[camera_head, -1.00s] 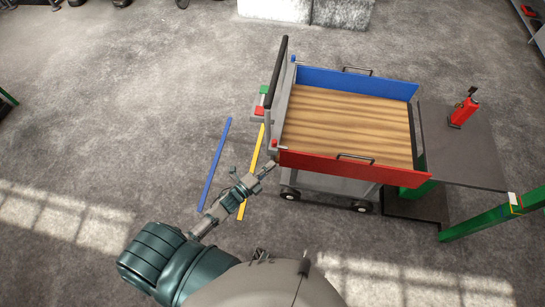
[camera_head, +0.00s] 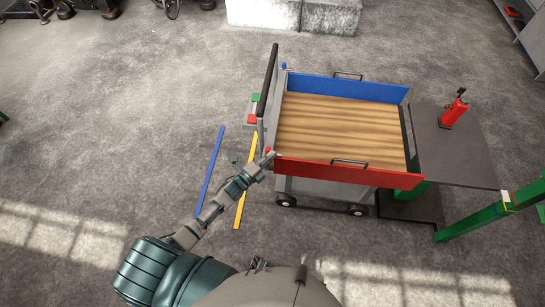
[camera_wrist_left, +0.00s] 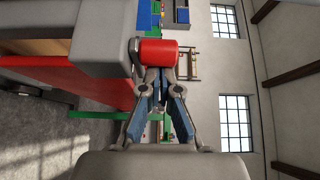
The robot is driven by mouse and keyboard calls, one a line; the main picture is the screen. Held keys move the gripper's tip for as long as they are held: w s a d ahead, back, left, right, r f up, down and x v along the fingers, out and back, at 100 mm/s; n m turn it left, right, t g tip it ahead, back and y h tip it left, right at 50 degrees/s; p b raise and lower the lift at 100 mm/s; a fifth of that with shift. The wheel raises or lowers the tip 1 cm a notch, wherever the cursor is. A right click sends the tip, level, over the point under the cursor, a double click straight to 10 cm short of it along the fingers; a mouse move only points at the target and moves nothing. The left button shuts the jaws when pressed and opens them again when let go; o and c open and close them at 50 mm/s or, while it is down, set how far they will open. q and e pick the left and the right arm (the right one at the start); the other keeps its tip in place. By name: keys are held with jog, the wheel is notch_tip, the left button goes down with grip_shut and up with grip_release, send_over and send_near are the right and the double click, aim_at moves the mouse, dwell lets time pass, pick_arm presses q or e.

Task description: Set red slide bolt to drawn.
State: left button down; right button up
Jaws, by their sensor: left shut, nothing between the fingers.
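The red slide bolt shows as a small red knob (camera_head: 268,151) at the near left corner of the cart, by the left end of the red side panel (camera_head: 350,175). In the left wrist view the knob is a red cylinder (camera_wrist_left: 158,52) beside a grey block of the cart frame. My left gripper (camera_head: 270,157) is at this knob. In the left wrist view its shut, empty fingertips (camera_wrist_left: 156,77) lie right at the knob's edge; I cannot tell whether they touch it. My right gripper is not in view.
The wheeled cart has a wooden deck (camera_head: 340,125), a blue far panel (camera_head: 345,87) and a black push handle (camera_head: 268,80). A dark table (camera_head: 465,150) with a red bottle-like object (camera_head: 454,112) stands to its right. Blue and yellow strips lie on open floor at left.

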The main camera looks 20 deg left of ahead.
pick_arm(q)
jog(key=a, duration=0.2)
jog(key=s+a, duration=0.1)
jog(key=a, duration=0.1)
dwell(0.5)
